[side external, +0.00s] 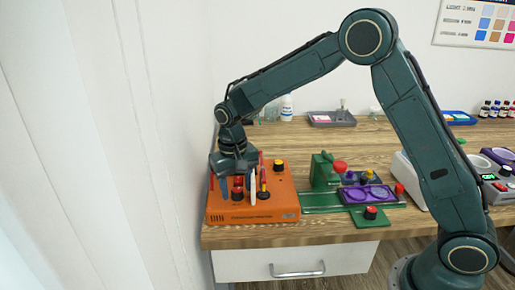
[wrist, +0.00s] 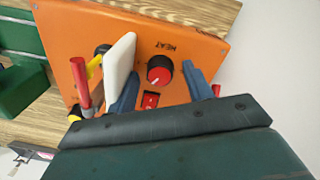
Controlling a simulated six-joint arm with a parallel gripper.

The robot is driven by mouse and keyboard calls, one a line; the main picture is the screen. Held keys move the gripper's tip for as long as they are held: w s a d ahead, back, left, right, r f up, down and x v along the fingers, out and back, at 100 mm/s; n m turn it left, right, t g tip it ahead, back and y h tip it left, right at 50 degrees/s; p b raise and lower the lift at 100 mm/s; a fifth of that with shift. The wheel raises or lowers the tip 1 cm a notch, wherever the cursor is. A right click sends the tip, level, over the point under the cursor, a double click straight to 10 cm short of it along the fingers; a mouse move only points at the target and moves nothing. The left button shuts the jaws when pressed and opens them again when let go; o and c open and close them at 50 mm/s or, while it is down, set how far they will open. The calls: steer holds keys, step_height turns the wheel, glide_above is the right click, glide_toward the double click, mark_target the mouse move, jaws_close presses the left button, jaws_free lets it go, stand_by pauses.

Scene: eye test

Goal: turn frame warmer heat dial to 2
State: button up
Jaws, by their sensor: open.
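The frame warmer is an orange box (side external: 278,207) at the left end of the bench; its orange top also fills much of the wrist view (wrist: 205,48). In the wrist view, a red-capped black dial (wrist: 160,71) sits beside the word HEAT, which appears upside down. A pale mark shows on its cap; I cannot read any numbers around it. My gripper (wrist: 160,80) is open, with one blue-grey finger on each side of the dial in the picture. I cannot tell whether they touch it. In the side view my gripper (side external: 238,178) is low over the box.
A white upright paddle (wrist: 119,58) stands close to the left finger. A red rod (wrist: 80,82) stands farther left. A red rocker switch (wrist: 150,101) lies near the dial. A black-and-yellow knob (side external: 279,165) is at the box's back corner. A green fixture (side external: 323,172) stands right of the box.

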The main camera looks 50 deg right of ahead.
mark_target(235, 190)
step_height(235, 190, up, 14)
steer(key=shift+a+f, duration=0.2)
stand_by(0.4)
steer(key=shift+r, duration=0.1)
steer(key=s+d+r+n+t, duration=0.1)
steer(key=s+d+r+t, duration=0.2)
steer(key=s, duration=0.4)
steer(key=s+d+r+n, duration=0.15)
steer(key=s+r, duration=0.25)
steer(key=s, duration=0.4)
steer(key=s+d+f+t, duration=0.1)
steer(key=s+f, duration=0.1)
steer(key=s, duration=0.5)
steer(key=s+d+f+n+t, duration=0.1)
steer(key=s+d+f, duration=0.1)
steer(key=s, duration=0.5)
steer(key=shift+s+t, duration=0.35)
steer(key=shift+t, duration=0.05)
steer(key=shift+r, duration=0.1)
